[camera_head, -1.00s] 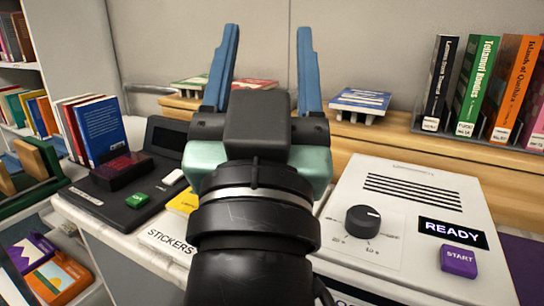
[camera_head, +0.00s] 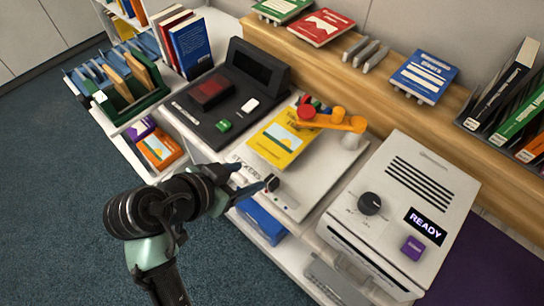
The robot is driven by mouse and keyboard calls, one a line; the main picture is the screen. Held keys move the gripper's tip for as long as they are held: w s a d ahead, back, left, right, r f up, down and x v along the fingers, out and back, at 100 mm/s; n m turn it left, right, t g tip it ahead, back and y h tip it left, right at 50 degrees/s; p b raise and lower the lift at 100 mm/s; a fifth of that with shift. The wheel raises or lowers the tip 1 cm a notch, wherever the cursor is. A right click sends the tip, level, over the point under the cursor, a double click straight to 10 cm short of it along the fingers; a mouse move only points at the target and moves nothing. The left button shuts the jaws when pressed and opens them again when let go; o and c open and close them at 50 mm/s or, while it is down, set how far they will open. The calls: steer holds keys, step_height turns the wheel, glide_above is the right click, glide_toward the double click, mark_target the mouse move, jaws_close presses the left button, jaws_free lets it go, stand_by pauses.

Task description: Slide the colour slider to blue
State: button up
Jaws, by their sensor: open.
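The white sticker station (camera_head: 322,172) has a "STICKERS" label on its front edge. A small dark slider knob (camera_head: 271,183) stands near that front edge, and tiny coloured dots, one of them blue (camera_head: 287,209), lie close by. The knob's exact setting is too small to tell. My gripper (camera_head: 251,175) has blue fingers and is open, reaching in from the left at the front edge. One fingertip is very near the knob; I cannot tell whether it touches.
A yellow book (camera_head: 282,137) lies on the station beside an orange arm with a red end (camera_head: 307,111). A black scanner desk unit (camera_head: 225,110) is to the left. A white machine showing "READY" (camera_head: 388,205) is to the right. A wooden ledge with books runs behind.

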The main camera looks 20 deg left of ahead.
mark_target(271, 180)
steer(key=shift+g+h, duration=0.3)
steer(key=x, duration=0.4)
steer(key=s+x, duration=0.1)
steer(key=x, duration=0.2)
steer(key=f+x, duration=0.1)
steer(key=x, duration=0.3)
steer(key=shift+d+f, duration=0.25)
steer(key=shift+d, duration=0.05)
jaws_close()
stand_by(0.9)
